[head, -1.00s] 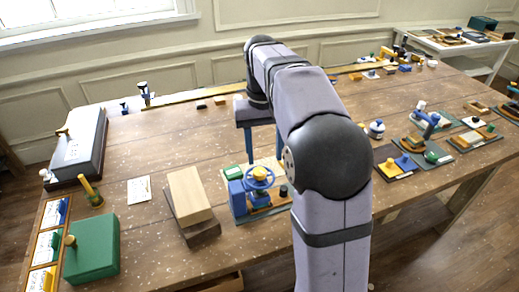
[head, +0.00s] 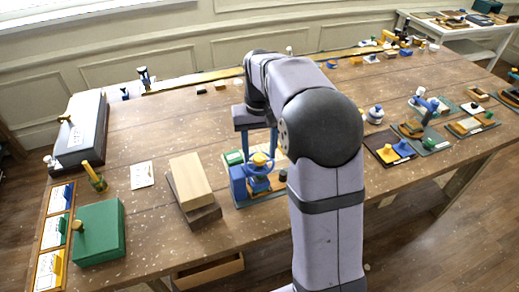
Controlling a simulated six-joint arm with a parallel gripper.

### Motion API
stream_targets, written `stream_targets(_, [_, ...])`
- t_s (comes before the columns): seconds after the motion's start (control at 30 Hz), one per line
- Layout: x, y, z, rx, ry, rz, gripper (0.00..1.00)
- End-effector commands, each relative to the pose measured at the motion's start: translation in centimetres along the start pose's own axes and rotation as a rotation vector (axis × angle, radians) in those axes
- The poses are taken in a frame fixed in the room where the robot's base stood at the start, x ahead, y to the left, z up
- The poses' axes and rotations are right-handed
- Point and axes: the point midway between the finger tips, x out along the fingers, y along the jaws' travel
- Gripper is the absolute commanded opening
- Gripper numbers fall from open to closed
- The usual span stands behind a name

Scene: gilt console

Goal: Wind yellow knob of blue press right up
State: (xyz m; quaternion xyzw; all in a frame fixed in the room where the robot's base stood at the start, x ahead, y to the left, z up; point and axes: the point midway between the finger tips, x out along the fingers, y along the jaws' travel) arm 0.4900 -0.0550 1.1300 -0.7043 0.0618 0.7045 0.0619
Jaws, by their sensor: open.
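The blue press (head: 237,184) stands on a board near the front middle of the table, in the head view. Its blue handwheel (head: 262,170) has a yellow knob (head: 261,159) on top. My gripper (head: 259,153) points down with its two blue fingers apart, one to the left and one to the right of the yellow knob in the picture. It looks open and empty. Whether the fingers are level with the knob or above and behind it, I cannot tell. My arm hides the area right of the press.
Left of the press is a wooden block (head: 190,178) on a dark base. A green box (head: 99,234) and a grey case (head: 80,131) stand farther left. Bare table lies behind the press.

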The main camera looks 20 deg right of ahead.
Motion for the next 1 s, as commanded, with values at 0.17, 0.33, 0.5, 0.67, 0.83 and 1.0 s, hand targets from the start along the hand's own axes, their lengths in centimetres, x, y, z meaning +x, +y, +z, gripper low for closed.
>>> stream_targets(0.17, [0.68, 0.01, 0.05, 0.0, -0.001, 0.0, 0.47])
stream_targets(0.33, [0.72, 0.0, 0.03, 0.0, 0.0, 0.0, 0.47])
stream_targets(0.5, [0.7, 0.0, 0.02, 0.0, 0.0, 0.0, 0.19])
stream_targets(0.67, [0.68, 0.01, 0.02, 0.0, 0.0, 0.0, 0.06])
stream_targets(0.83, [0.64, 0.01, 0.01, -0.013, 0.0, 0.0, 0.06])
stream_targets(1.0, [0.59, 0.01, -0.01, -0.064, 0.0, 0.0, 0.06])
